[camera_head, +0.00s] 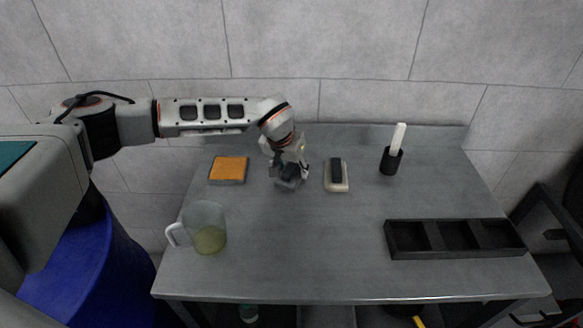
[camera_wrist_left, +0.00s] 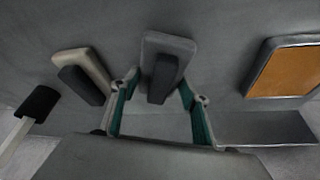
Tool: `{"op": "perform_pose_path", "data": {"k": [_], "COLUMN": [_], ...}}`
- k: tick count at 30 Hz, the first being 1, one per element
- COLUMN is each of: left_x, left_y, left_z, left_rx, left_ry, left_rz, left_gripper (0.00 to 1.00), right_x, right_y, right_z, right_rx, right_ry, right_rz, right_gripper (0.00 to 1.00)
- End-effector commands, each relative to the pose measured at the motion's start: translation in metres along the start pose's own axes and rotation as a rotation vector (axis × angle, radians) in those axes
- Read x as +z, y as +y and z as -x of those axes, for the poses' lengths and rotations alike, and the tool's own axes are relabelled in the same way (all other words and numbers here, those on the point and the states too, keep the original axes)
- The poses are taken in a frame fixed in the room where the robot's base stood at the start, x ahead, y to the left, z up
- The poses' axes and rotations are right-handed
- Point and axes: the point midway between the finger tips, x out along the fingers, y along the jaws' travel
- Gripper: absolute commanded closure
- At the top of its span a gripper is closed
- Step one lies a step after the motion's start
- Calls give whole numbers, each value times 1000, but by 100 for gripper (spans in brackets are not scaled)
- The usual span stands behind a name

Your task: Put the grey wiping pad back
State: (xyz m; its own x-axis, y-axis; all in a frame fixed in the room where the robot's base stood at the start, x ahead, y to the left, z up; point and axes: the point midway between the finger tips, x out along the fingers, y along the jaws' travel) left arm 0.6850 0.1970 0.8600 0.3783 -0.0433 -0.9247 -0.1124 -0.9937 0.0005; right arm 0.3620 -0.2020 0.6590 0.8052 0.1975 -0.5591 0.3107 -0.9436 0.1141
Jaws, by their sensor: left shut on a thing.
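The grey wiping pad (camera_head: 286,184) with its dark handle is at my left gripper (camera_head: 290,172), near the back middle of the table (camera_head: 300,240). In the left wrist view the pad (camera_wrist_left: 172,44) lies between the two teal-lined fingers of the left gripper (camera_wrist_left: 160,108), which is shut on it. The fingers partly hide the pad in the head view. I cannot tell whether its underside touches the table. My right gripper is not in view.
A beige pad with dark handle (camera_head: 342,186) is close on the right, an orange-topped sponge (camera_head: 229,168) on the left. The front middle is clear.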

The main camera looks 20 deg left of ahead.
Motion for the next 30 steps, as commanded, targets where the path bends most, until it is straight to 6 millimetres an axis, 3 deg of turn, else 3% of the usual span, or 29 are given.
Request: {"op": "perform_pose_path", "data": {"k": [8, 9, 11, 23, 30], "left_x": [0, 0, 0, -2, -3], "left_y": [0, 0, 0, 0, -1], "left_z": [-1, -2, -1, 2, 38], "left_rx": [0, 0, 0, 0, 0], "left_ry": [1, 1, 1, 2, 6], "left_rz": [0, 0, 0, 0, -2], "left_gripper": [75, 52, 38, 38, 38], "right_x": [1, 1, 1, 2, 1], "right_y": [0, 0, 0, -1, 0], "right_z": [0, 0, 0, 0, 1], "right_rx": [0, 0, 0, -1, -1], "right_ry": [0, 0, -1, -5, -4], "right_rz": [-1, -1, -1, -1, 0], "right_gripper": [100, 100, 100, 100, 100]}}
